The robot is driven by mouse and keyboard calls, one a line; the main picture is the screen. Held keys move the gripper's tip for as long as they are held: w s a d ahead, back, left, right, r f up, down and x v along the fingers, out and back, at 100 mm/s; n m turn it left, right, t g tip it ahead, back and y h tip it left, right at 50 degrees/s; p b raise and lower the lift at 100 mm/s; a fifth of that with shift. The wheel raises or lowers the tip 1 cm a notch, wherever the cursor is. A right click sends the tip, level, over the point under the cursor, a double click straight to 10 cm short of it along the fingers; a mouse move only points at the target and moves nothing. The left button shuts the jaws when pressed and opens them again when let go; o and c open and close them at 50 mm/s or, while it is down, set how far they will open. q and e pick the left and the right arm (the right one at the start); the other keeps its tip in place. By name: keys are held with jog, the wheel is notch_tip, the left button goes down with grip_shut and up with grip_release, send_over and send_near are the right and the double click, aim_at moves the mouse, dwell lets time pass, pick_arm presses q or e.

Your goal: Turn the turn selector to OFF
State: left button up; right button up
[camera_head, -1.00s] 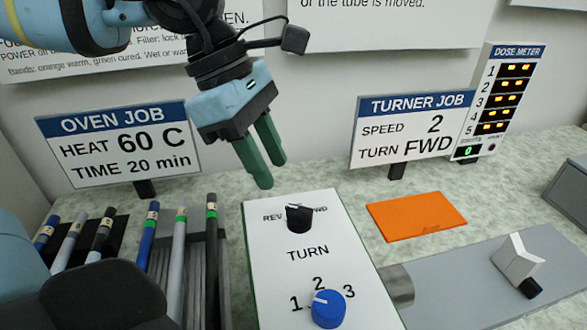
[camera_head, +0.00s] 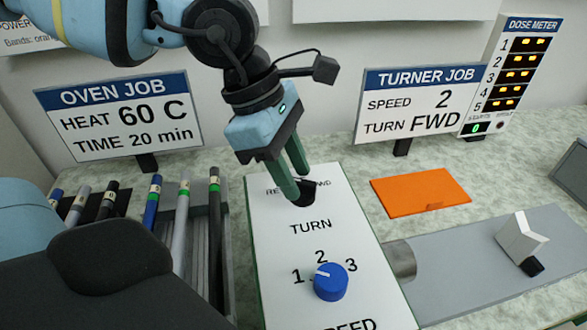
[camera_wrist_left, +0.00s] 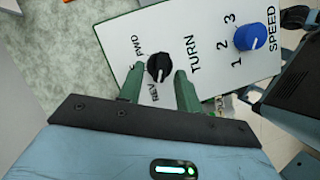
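The turn selector (camera_head: 307,194) is a black knob at the top of the white control panel (camera_head: 268,235), above the word TURN. It also shows in the left wrist view (camera_wrist_left: 159,67), with REV and FWD printed beside it. A white mark shows on it, but I cannot tell surely which position it points to. My left gripper (camera_head: 298,186) is open, its green fingers pointing down at the knob. In the left wrist view one finger is on each side of the knob, with small gaps visible. In the head view the fingers partly hide the knob and its labels. My right gripper is not in view.
A blue SPEED knob (camera_head: 331,282) sits lower on the panel. Rods (camera_head: 181,225) lie in a rack to the left. An orange plate (camera_head: 420,192) and a grey plate (camera_head: 460,282) lie to the right. Signs for the oven job (camera_head: 120,117) and turner job (camera_head: 418,104) stand behind.

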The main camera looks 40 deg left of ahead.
pick_arm(q)
jog(key=shift+d+f, duration=0.1)
jog(key=shift+f, duration=0.1)
grip_shut()
jog(key=shift+w, duration=0.1)
jog(key=shift+w+f+m+g+b, duration=0.15)
jog(key=shift+m+g+b, duration=0.25)
jog(key=shift+m+b, duration=0.6)
jog(key=shift+m, duration=0.5)
jog(key=shift+w+m+g+b, duration=0.15)
jog(key=shift+m+g+b, duration=0.45)
jog(key=shift+m+b, duration=0.25)
jog(key=shift+m, duration=0.55)
jog(key=m+b, duration=0.1)
jog(key=m+g+b, duration=0.1)
jog(key=m, duration=0.1)
jog(key=shift+w, duration=0.25)
jog(key=shift+d+m+g+y+b, duration=0.1)
jog(key=shift+m+g+y+b, duration=0.3)
jog(key=shift+m, duration=0.6)
jog(key=shift+w+m, duration=0.1)
jog(key=shift+m, duration=0.4)
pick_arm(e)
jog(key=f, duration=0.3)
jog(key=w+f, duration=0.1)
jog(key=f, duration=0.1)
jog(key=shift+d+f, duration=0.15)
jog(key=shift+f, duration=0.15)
pick_arm(q)
jog(key=shift+g, duration=0.3)
